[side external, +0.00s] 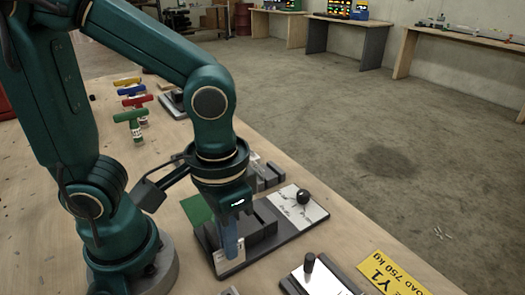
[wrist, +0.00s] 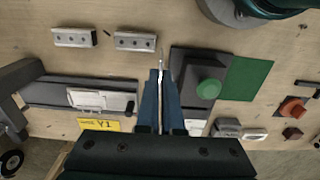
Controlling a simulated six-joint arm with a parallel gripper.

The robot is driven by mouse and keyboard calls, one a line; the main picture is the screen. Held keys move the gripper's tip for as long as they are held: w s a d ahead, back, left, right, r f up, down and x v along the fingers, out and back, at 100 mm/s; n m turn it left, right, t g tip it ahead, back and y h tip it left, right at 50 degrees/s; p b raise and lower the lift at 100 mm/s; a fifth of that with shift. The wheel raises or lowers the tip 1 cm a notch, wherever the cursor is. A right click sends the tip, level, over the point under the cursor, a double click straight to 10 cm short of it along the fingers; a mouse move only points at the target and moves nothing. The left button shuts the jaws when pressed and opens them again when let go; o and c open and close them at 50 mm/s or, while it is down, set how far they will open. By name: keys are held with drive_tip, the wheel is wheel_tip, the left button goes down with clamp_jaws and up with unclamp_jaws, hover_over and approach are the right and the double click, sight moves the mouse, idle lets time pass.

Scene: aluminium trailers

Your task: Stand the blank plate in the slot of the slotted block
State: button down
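My gripper (wrist: 161,72) has its blue fingers closed on the blank plate, a thin pale sheet (wrist: 161,100) seen edge-on in the wrist view. In the side view, my gripper (side external: 229,243) points down, and the pale lower part of the plate (side external: 231,264) shows below a finger, upright or nearly so. A dark block (side external: 263,226), apparently the slotted block, is on a dark base just behind and right of my gripper. Its slot cannot be made out clearly. My gripper hides part of it, and I cannot tell whether the plate touches it.
Nearby are another knobbed fixture (side external: 311,262) and a yellow Y1 plate (side external: 395,278). Two metal rails (wrist: 75,38) lie apart on the wooden table.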

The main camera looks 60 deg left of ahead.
wheel_tip(320, 180, up, 4)
drive_tip(key=shift+f, duration=0.2)
drive_tip(key=shift+w+r, duration=0.1)
drive_tip(key=shift+r, duration=0.15)
drive_tip(key=w+a+r+m, duration=0.2)
drive_tip(key=w+a+m, duration=0.6)
drive_tip(key=m, duration=1)
drive_tip(key=shift+w, duration=0.65)
